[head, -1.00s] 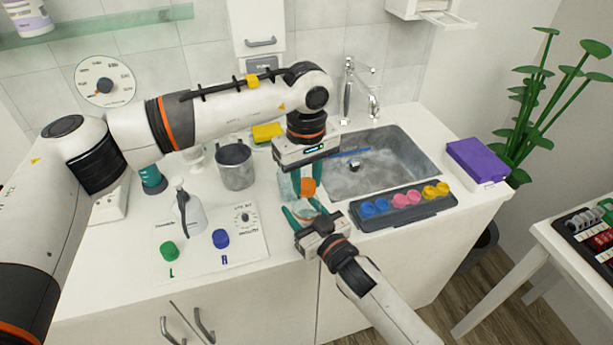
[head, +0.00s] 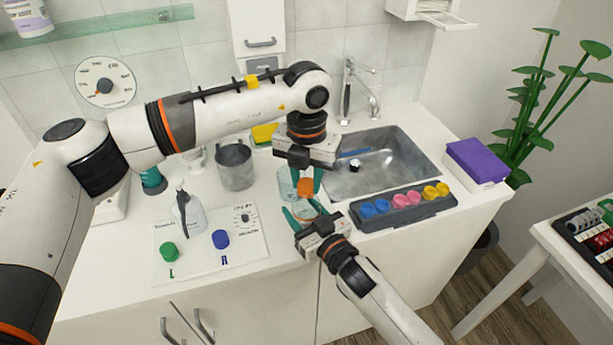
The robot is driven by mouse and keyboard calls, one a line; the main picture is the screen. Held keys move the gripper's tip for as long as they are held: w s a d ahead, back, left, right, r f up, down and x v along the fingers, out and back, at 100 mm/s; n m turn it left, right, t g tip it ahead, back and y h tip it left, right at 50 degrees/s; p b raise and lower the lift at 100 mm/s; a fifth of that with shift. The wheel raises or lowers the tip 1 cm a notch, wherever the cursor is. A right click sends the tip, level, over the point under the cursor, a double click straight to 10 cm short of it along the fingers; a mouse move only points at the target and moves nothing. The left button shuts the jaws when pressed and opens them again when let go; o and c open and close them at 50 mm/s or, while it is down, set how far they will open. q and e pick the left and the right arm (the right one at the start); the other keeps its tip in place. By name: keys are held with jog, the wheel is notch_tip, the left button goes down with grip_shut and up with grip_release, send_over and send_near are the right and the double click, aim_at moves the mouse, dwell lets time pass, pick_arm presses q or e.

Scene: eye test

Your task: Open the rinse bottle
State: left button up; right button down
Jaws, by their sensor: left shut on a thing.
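The fingers and wrists hide much of the bottle. I cannot see a gap between cap and body.
A clear glass (head: 287,184) stands close behind the bottle. A metal mug (head: 234,166), a spray bottle (head: 188,212) and a printed mat (head: 240,257) with green (head: 169,252) and blue (head: 221,239) caps are left. A dark tray (head: 385,220) of coloured caps is right, before the sink (head: 400,160).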

pick_arm(q)
jog(key=n, duration=0.4)
jog(key=shift+n, duration=0.3)
pick_arm(e)
jog(key=shift+f, duration=0.1)
pick_arm(q)
jog(key=n, duration=0.8)
jog(key=shift+n, duration=0.3)
jog(key=n, duration=0.4)
jog(key=shift+r, duration=0.15)
jog(key=shift+r, duration=0.95)
